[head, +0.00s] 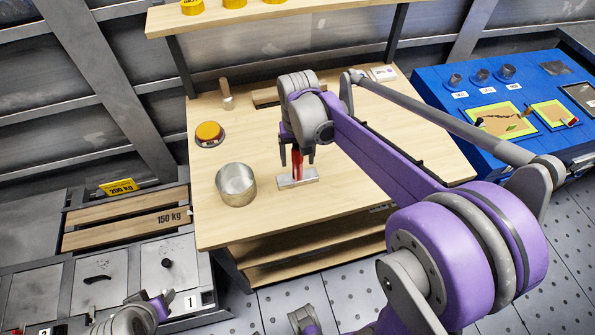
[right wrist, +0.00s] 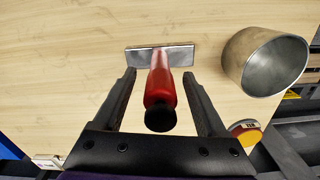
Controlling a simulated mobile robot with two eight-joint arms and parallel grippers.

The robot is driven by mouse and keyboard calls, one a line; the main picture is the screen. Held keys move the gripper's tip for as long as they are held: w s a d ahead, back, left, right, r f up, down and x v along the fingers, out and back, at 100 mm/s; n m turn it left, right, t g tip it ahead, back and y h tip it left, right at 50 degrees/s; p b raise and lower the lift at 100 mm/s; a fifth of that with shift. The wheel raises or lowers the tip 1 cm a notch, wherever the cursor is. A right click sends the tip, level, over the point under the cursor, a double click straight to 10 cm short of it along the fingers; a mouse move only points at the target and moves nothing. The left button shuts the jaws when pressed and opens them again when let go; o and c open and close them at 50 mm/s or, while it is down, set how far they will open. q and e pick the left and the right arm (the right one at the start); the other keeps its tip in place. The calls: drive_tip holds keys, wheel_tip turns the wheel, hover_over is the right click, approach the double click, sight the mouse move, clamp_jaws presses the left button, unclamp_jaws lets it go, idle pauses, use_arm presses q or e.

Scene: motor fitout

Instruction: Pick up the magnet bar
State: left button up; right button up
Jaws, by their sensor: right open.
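The magnet bar (head: 298,181) is a grey metal bar with an upright red handle, standing on the wooden workbench. In the right wrist view, the metal bar (right wrist: 142,57) lies beyond my fingertips, and its red handle with a black end points toward the camera. My right gripper (head: 297,158) is above the bar, pointing down. Its jaws (right wrist: 159,76) are open, one finger on each side of the handle, with gaps visible on both sides. Part of my left arm (head: 135,317) shows at the bottom left; its jaw state is unclear.
A round metal cup (head: 236,187) stands close left of the bar on the workbench (head: 340,200). An orange-topped button (head: 208,132) and a wooden-handled tool (head: 226,95) lie farther back. A blue panel (head: 440,98) stands to the right. The bench front is clear.

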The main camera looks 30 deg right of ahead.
drive_tip(key=shift+f, duration=0.15)
clamp_jaws()
idle(1.4)
